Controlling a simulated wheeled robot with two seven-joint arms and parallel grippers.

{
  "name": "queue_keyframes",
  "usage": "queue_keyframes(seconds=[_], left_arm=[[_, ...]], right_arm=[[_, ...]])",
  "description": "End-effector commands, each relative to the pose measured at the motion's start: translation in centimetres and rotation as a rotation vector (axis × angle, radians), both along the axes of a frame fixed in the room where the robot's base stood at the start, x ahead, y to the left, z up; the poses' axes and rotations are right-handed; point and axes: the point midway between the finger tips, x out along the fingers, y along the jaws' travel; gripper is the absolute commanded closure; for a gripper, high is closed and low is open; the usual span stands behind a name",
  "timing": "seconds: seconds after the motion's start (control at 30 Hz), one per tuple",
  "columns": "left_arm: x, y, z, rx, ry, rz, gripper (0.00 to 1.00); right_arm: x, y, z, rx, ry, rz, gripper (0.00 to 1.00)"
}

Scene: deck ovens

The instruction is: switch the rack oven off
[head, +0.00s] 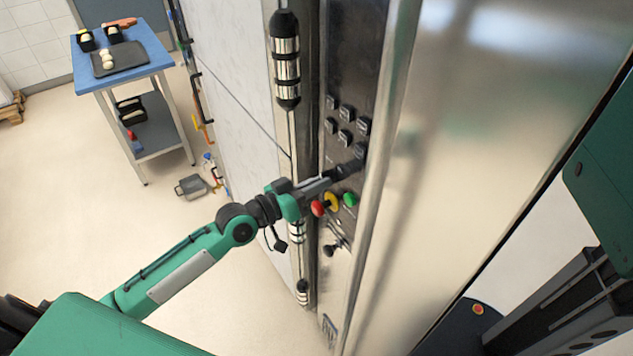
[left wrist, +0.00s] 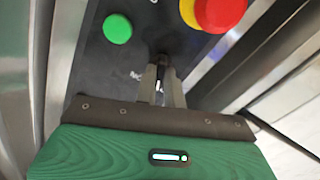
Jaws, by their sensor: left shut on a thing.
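The rack oven's dark control panel (head: 352,75) runs down its steel front. My left gripper (head: 335,176) is at the panel, above the buttons and below several black square switches (head: 346,115). In the left wrist view its two fingers (left wrist: 163,80) are closed on a small dark knob (left wrist: 163,60) on the panel, mostly hidden between the fingertips. A red button (head: 317,208) with a yellow base (head: 332,202) and a green button (head: 350,199) sit just below. The green button (left wrist: 117,28) and red button (left wrist: 218,12) also show in the left wrist view. My right gripper is not in view.
Another black knob (head: 330,249) is lower on the panel. A black and steel handle (head: 286,60) stands out left of the panel. A blue-topped table (head: 92,79) with a dark tray (head: 130,56) stands far left. The floor between is mostly clear.

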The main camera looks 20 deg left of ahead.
Motion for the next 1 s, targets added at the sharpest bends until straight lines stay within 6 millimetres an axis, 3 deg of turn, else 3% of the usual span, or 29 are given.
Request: queue_keyframes(seconds=[0.33, 0.87, 0.9, 1.0], left_arm=[[0.05, 0.04, 0.15, -0.103, 0.077, 0.001, 1.0], [0.06, 0.04, 0.17, -0.121, 0.09, 0.002, 1.0], [0.06, 0.04, 0.18, -0.121, 0.09, 0.002, 0.82], [0.05, 0.03, 0.14, -0.12, 0.09, 0.001, 0.68]], right_arm=[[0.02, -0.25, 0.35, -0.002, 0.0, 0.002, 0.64], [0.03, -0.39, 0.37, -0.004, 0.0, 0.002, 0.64], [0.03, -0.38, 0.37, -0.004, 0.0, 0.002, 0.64], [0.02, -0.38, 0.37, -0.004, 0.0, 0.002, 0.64]])
